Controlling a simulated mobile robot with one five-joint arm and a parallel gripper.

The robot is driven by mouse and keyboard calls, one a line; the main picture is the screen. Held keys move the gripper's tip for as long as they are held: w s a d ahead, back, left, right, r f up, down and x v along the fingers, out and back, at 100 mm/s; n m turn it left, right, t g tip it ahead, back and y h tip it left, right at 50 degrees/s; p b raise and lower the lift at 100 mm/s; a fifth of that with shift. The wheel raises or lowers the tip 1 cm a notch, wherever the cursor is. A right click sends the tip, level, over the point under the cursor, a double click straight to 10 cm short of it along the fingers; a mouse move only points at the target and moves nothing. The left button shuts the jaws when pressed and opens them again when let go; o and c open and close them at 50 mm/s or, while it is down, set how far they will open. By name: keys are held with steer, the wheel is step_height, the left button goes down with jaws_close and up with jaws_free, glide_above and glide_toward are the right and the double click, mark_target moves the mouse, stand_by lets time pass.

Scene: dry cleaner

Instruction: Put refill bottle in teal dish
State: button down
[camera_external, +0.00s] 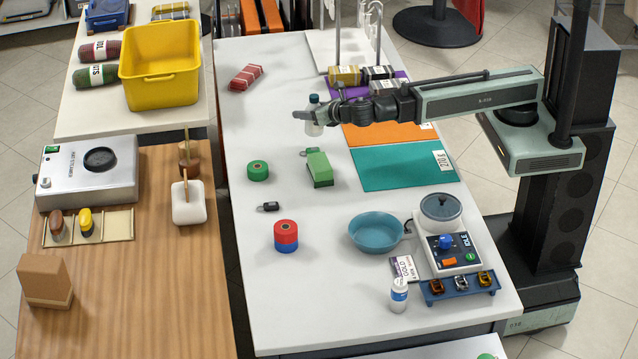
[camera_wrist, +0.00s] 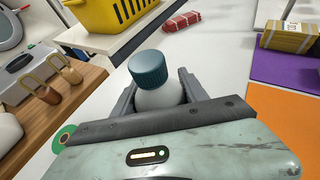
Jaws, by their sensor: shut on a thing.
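The refill bottle, white with a dark teal cap (camera_wrist: 148,68), is held between the fingers of my gripper (camera_external: 310,115). In the external view the bottle (camera_external: 314,128) hangs upright above the white table, left of the orange mat. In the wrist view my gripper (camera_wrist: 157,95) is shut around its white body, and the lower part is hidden. The teal dish (camera_external: 376,232) is a shallow round bowl nearer the front of the table, below and right of my gripper. It looks empty and stands apart from the bottle.
A green stapler-like object (camera_external: 320,168) and a green tape roll (camera_external: 258,171) lie between gripper and dish or left of it. A red-blue stack (camera_external: 286,236) stands left of the dish. A scale (camera_external: 448,245) and a small white bottle (camera_external: 399,295) stand right and in front.

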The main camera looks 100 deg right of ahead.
steer(key=shift+s+a+r, duration=0.15)
steer(key=shift+s, duration=1.25)
